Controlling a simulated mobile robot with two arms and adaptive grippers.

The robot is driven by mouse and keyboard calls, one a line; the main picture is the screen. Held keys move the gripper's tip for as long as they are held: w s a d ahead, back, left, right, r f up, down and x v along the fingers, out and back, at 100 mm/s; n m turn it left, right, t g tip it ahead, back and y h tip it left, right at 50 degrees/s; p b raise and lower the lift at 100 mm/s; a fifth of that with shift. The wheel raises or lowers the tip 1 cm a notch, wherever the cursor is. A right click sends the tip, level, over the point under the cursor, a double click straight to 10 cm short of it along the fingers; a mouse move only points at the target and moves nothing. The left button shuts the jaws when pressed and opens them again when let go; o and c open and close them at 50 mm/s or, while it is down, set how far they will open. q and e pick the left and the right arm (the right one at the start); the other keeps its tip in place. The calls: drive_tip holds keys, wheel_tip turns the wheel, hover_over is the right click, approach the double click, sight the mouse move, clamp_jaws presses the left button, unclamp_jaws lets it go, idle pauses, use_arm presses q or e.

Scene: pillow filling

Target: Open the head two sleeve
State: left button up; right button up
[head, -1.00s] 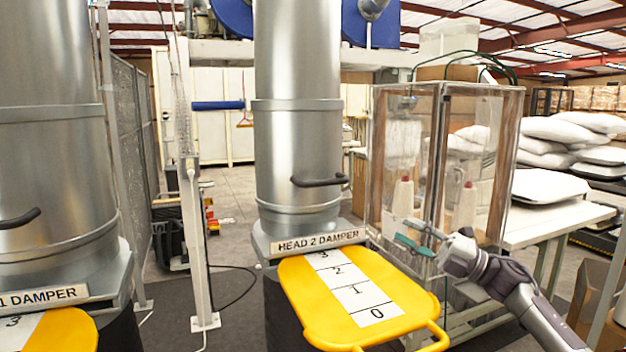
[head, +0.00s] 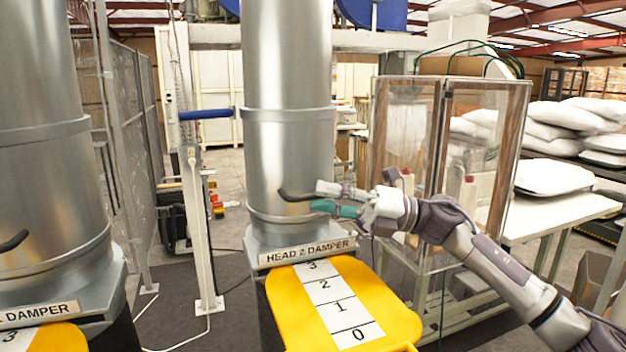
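The head 2 sleeve (head: 288,150) is a tall grey metal duct in the middle of the head view. A dark curved handle (head: 292,196) sticks out from its lower part. The plate below reads "HEAD 2 DAMPER" (head: 307,251). My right gripper (head: 317,197) is at the handle's right end, with one grey fingertip above and one teal fingertip below its level. The fingers are apart. The handle's right end is hidden at the fingers, and I cannot tell whether they touch it. My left gripper is not in view.
A yellow damper slide (head: 287,312) with a numbered strip sits below the sleeve. Another duct (head: 45,150) with its own handle stands at left. A clear cabinet (head: 400,130) stands close behind my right arm. A white post (head: 200,230) stands between the ducts.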

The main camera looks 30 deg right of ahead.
drive_tip(key=shift+p+x, duration=0.5)
drive_tip(key=shift+x, duration=0.85)
clamp_jaws()
